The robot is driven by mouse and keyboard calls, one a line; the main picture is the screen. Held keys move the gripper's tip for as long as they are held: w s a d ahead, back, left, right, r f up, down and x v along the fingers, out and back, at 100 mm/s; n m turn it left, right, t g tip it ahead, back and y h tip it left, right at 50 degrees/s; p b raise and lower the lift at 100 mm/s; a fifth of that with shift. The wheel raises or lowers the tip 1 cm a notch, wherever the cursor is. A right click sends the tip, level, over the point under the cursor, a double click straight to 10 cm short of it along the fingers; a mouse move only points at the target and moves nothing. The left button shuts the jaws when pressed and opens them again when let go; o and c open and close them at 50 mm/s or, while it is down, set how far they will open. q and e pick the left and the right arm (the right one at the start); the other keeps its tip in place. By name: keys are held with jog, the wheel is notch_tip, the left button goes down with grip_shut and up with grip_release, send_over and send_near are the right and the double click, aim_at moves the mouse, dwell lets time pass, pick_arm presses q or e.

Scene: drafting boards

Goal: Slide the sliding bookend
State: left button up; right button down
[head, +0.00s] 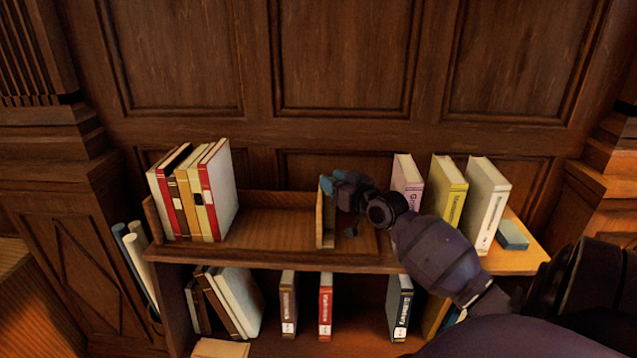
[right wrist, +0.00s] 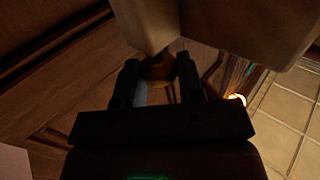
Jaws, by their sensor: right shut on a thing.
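The sliding bookend (head: 320,228) is an upright wooden panel on the top shelf, near its middle. My right gripper (head: 328,185) reaches it from the right and is shut on it at its upper part. In the right wrist view, the two dark fingers (right wrist: 158,82) stand on either side of a small brownish knob (right wrist: 160,68), below a pale piece. That view is dark, so the exact contact is hard to see. My left gripper is not in view.
Several books (head: 193,192) lean at the left end of the top shelf (head: 262,230), with bare shelf between them and the bookend. A pink book (head: 405,170), a yellow book (head: 448,190), a white book (head: 486,205) and a blue block (head: 512,235) stand right. More books fill the lower shelf.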

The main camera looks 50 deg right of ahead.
jog(key=shift+s+d, duration=0.2)
jog(key=c, duration=1.1)
grip_release()
jog(key=s, duration=0.7)
jog(key=s+b, duration=0.1)
jog(key=s, duration=0.3)
jog(key=shift+a, duration=0.4)
